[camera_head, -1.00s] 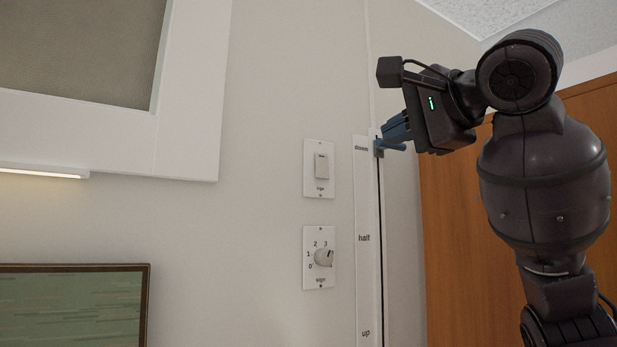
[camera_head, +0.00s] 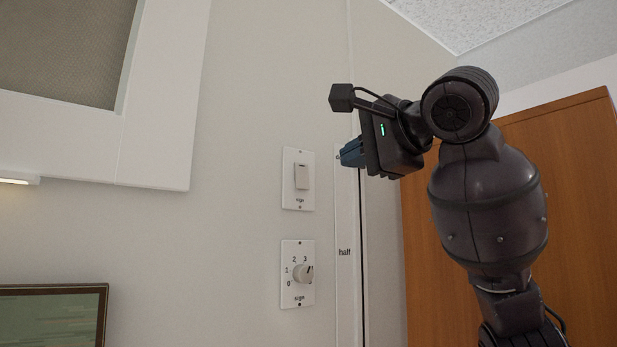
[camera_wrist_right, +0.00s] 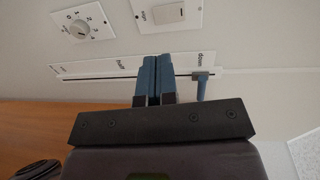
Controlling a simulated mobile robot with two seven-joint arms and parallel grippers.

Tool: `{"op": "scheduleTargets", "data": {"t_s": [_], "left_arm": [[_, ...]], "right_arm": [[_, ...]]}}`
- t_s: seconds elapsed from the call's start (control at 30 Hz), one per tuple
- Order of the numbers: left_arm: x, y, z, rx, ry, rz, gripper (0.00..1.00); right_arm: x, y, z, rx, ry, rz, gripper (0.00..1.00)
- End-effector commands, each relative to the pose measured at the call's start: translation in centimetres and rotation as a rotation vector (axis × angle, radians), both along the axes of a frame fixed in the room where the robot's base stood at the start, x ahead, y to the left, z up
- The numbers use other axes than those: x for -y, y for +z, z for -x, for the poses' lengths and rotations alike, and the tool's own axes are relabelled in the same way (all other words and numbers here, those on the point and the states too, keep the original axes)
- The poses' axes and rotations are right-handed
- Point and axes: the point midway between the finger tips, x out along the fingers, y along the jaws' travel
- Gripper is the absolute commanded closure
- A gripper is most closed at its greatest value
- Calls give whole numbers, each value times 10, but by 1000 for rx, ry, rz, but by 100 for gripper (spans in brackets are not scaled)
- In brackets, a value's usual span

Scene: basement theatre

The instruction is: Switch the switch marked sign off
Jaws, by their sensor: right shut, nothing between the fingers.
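The white rocker switch marked sign (camera_head: 301,177) is on a white wall plate in the head view. It also shows at the top of the right wrist view (camera_wrist_right: 169,12). My right gripper (camera_head: 350,153) is to the right of the plate and a little higher, in front of the slider strip. Its blue fingers are shut and empty, pointing toward the wall in the right wrist view (camera_wrist_right: 154,62). They appear apart from the switch. My left gripper is not in view.
A framed panel (camera_head: 150,150) and a picture (camera_head: 50,288) are left. A wooden door (camera_head: 580,200) is right.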

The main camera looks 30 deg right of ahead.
Motion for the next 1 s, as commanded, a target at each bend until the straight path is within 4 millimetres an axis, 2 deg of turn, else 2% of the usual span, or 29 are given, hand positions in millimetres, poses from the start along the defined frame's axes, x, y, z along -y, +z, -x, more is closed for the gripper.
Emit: {"op": "scheduleTargets", "data": {"t_s": [0.4,0.6,0.8,1.0], "left_arm": [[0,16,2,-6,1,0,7],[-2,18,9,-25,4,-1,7],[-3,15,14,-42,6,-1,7],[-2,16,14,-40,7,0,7]], "right_arm": [[-10,-8,-73,-5,0,0,100],[-14,-12,-101,-4,-1,1,100],[-16,-14,-114,-2,-1,0,100],[-16,-15,-117,-1,-1,0,100]]}}
